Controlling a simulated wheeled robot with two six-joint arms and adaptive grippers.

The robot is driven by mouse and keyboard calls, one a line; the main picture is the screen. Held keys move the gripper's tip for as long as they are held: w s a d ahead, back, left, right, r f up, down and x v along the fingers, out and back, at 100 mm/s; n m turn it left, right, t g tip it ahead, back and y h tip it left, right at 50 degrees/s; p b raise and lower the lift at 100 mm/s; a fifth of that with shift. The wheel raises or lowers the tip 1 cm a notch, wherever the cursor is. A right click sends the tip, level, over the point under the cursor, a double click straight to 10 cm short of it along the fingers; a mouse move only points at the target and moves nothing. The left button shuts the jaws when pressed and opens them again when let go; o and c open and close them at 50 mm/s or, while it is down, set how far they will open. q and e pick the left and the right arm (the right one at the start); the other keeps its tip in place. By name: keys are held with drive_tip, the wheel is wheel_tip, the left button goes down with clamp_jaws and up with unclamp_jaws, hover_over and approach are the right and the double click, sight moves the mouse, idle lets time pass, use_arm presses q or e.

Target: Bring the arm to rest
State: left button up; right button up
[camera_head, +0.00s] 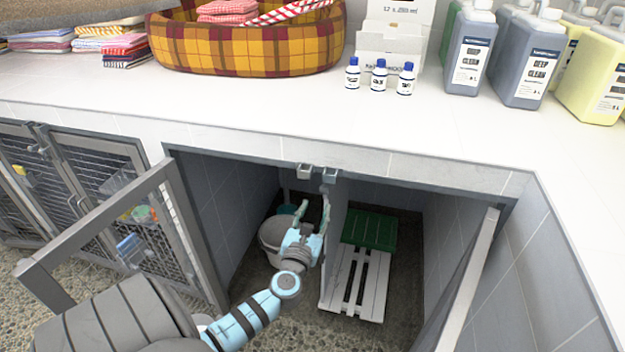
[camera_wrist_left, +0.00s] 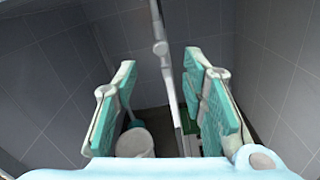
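My left gripper (camera_head: 312,212) is inside the opening of the kennel under the counter, its fingers spread apart. In the left wrist view the left gripper (camera_wrist_left: 160,95) has both teal-padded fingers wide apart, with nothing between the pads. A grey upright divider (camera_wrist_left: 168,60) stands beyond the fingers. My left arm reaches in from the lower left in the head view. My right gripper is not in view.
Left of the gripper inside the kennel is a white bucket (camera_head: 273,234). Right of the divider lie a white slatted pallet (camera_head: 345,280) and a green box (camera_head: 370,229). Open kennel doors (camera_head: 108,222) stand at both sides. Bottles and a plaid basket (camera_head: 245,45) stand on the counter.

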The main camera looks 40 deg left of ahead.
use_arm(q)
drive_tip(key=v, duration=0.2)
drive_tip(key=shift+s+d, duration=0.15)
drive_tip(key=shift+s, duration=0.2)
drive_tip(key=s+d+f+n+g+h+p, duration=0.1)
drive_tip(key=s+f+n+g+h, duration=0.2)
drive_tip(key=f+n, duration=0.5)
drive_tip(key=s+d+f+n+g+p, duration=0.1)
drive_tip(key=s+f+n+g, duration=0.1)
drive_tip(key=s+f+n, duration=0.6)
drive_tip(key=s+d+f+n+g+h, duration=0.1)
drive_tip(key=s+f+n+g+h, duration=0.3)
drive_tip(key=f, duration=0.7)
drive_tip(key=s+d+f+n+g+p, duration=0.1)
drive_tip(key=s+d+f+n+g, duration=0.1)
drive_tip(key=s, duration=0.6)
drive_tip(key=s+d+f+n+g+p, duration=0.1)
drive_tip(key=s+d+f+n+p, duration=0.1)
drive_tip(key=s+d+n, duration=0.3)
drive_tip(key=s+d+f+n+g+h+p, duration=0.1)
drive_tip(key=s+d+f+n, duration=0.3)
drive_tip(key=s, duration=0.7)
drive_tip(key=shift+f+n+g+p, duration=0.25)
drive_tip(key=shift+n+g+p, duration=0.35)
drive_tip(key=shift+g+p, duration=0.15)
